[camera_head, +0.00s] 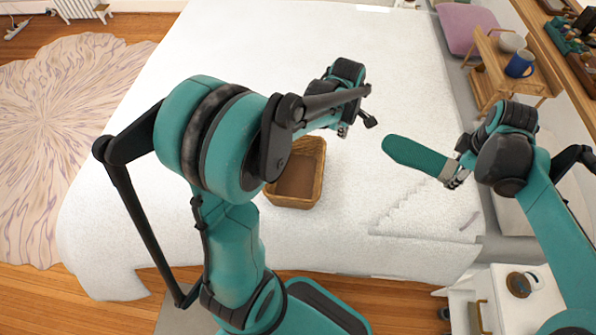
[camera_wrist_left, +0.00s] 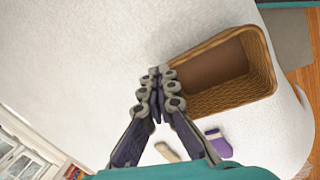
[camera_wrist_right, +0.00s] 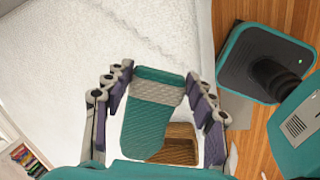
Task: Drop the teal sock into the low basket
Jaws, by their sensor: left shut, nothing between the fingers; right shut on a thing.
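The teal sock (camera_head: 415,155), with a grey cuff, is held by my right gripper (camera_head: 456,178), which is shut on it at the cuff end. The sock's teal foot sticks out to the left in the head view. It also fills the middle of the right wrist view (camera_wrist_right: 146,125). The low basket (camera_head: 292,203) is a brown wicker box on the white bed, left of the sock; my left arm hides part of it. It shows in the left wrist view (camera_wrist_left: 262,72) and partly behind the sock in the right wrist view (camera_wrist_right: 180,128). My left gripper (camera_wrist_left: 158,82) is shut and empty near the basket.
A purple item (camera_wrist_left: 219,144) and a beige item (camera_wrist_left: 167,152) lie near the basket in the left wrist view. A wooden stand (camera_head: 487,82) with a blue mug (camera_head: 520,64) is at the right. The bed's far area is clear.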

